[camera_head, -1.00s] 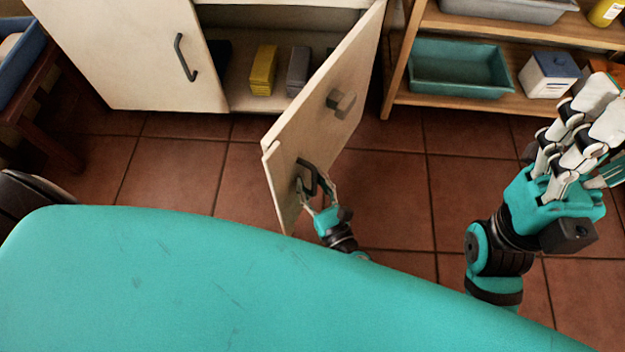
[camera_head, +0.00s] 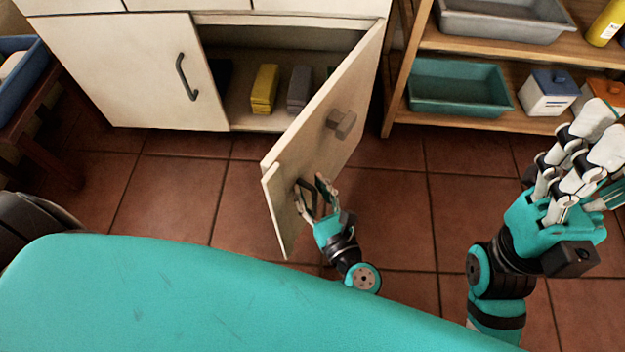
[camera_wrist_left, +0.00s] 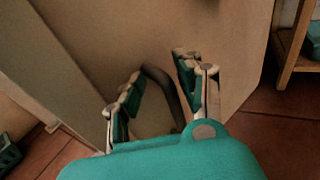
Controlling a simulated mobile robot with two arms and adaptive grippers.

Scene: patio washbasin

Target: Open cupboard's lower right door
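The cupboard's lower right door (camera_head: 325,140) is swung well out, its free edge toward me and its hinge side at the right of the cupboard. Its dark bar handle (camera_head: 308,196) is near the free edge and also shows in the left wrist view (camera_wrist_left: 160,88). My left gripper (camera_head: 312,188) is at this handle, with its fingers spread apart. In the left wrist view the handle lies between the open fingers (camera_wrist_left: 158,80), with gaps beside it. My right gripper (camera_head: 604,130) is raised at the right, away from the door; its finger opening is unclear.
The closed left door (camera_head: 125,75) has its own handle. Inside the open compartment are a yellow block (camera_head: 264,88) and a grey block (camera_head: 299,88). A wooden shelf (camera_head: 450,120) with a teal tray (camera_head: 458,90) stands close right. Tiled floor is clear between door and shelf.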

